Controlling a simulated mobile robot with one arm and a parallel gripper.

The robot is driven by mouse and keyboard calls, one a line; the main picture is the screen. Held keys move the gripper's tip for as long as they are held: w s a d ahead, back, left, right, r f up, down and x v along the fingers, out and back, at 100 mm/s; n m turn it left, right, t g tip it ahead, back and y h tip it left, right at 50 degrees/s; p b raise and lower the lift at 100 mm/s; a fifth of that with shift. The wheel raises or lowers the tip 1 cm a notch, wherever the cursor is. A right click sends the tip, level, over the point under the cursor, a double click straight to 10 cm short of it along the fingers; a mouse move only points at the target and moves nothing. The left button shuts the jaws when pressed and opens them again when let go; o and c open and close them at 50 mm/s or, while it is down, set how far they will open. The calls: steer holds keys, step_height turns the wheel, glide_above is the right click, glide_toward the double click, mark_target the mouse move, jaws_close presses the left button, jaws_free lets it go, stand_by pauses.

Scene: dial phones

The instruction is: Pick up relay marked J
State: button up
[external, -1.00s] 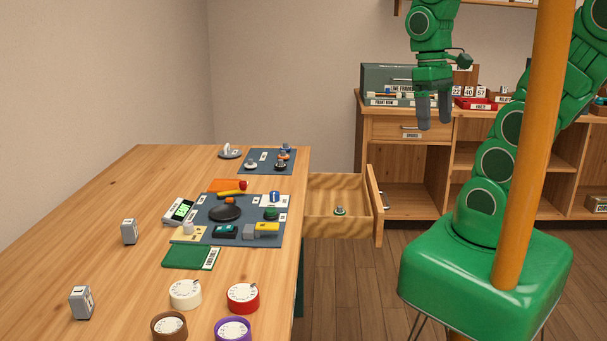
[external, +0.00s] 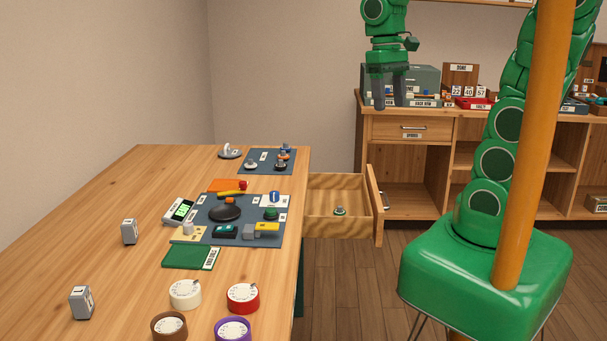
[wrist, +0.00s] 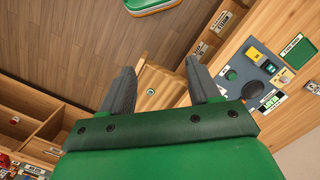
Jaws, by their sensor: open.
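Two small grey blocks with pale marked faces, which look like relays, stand apart on the left of the wooden table. One grey block (external: 130,231) is farther back and the other grey block (external: 82,302) is nearer the front. Their marks are too small to read surely, so I cannot tell which is J. My gripper (external: 389,98) is open and empty, high up beyond the table's right edge, pointing down and far from both blocks. It also shows in the wrist view (wrist: 160,75).
An open drawer (external: 372,205) juts from the table's right side, with a small green-based part (external: 340,211) inside. A dark mat (external: 212,203) holds several parts. Round dials, including a red dial (external: 243,298), stand at the front. A shelf unit (external: 410,131) is behind.

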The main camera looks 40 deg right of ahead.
steer(key=w+a+m, duration=0.1)
steer(key=w+a, duration=0.4)
steer(key=w, duration=0.3)
steer(key=w+a+m, duration=0.1)
steer(key=w+a, duration=0.3)
steer(key=w, duration=0.3)
steer(key=m+y, duration=0.1)
steer(key=m, duration=0.3)
glide_toward(128, 222)
steer(key=f, duration=0.2)
steer(key=s+f, duration=0.1)
steer(key=shift+d+f, duration=0.25)
steer(key=shift+f, duration=0.05)
steer(key=shift+s+a+f, duration=0.1)
steer(key=shift+a+f, duration=0.25)
steer(key=shift+f, duration=0.05)
step_height(128, 222, down, 2)
steer(key=shift+s+a+f, duration=0.1)
steer(key=shift+s, duration=0.05)
steer(key=shift+a+f, duration=0.15)
steer(key=shift+f, duration=1.2)
steer(key=shift+a+f, duration=0.2)
steer(key=shift+f, duration=1.15)
steer(key=shift+c, duration=0.3)
